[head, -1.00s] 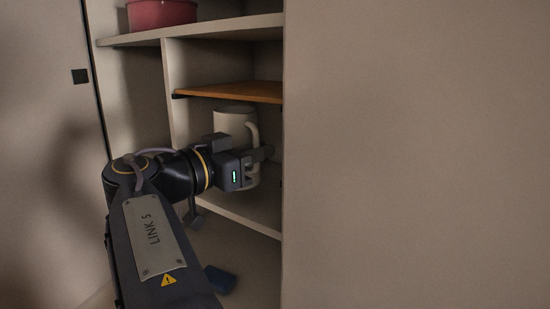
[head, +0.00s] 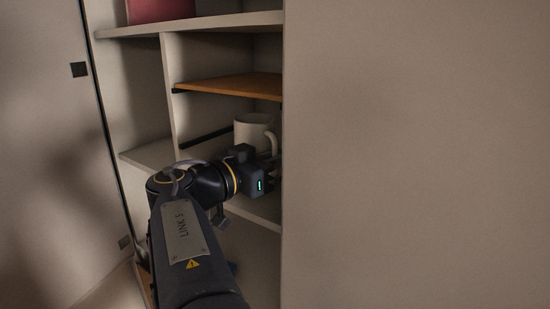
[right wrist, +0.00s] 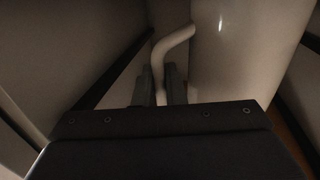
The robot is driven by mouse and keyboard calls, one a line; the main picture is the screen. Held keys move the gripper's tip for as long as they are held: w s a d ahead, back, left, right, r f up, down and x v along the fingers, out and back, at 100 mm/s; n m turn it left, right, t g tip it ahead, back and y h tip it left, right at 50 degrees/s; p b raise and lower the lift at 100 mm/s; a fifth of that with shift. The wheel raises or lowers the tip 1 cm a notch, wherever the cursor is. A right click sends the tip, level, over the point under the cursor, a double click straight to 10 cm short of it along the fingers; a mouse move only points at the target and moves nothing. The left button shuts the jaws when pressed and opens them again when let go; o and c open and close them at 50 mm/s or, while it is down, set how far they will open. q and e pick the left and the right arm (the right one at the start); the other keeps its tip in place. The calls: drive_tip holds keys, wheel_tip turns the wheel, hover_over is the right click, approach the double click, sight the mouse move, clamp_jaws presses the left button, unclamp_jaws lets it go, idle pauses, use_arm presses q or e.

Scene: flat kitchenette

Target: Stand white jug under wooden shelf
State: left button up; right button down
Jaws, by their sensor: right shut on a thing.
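The white jug (head: 251,131) is upright below the wooden shelf (head: 232,86) in the cabinet, with a gap between its rim and the board. My right gripper (head: 272,160) is at the jug's right front, its lower part hidden behind my wrist. In the right wrist view, my right gripper (right wrist: 160,85) is shut on the handle of the white jug (right wrist: 240,60), whose body fills the upper right. I cannot tell whether the jug's base touches a surface. My left gripper is not in view.
A dark rail (head: 206,138) runs along the compartment wall left of the jug. An upright divider (head: 168,90) separates the left compartment. A red container (head: 161,10) stands on the top shelf. A large plain panel (head: 415,150) closes off the right side.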

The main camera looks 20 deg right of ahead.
drive_tip(key=shift+f, duration=0.1)
drive_tip(key=c, duration=1.5)
unclamp_jaws()
drive_tip(key=shift+a+r, duration=0.1)
drive_tip(key=shift+r, duration=0.15)
drive_tip(key=b+v, duration=0.3)
drive_tip(key=v, duration=0.9)
drive_tip(key=shift+f, duration=0.15)
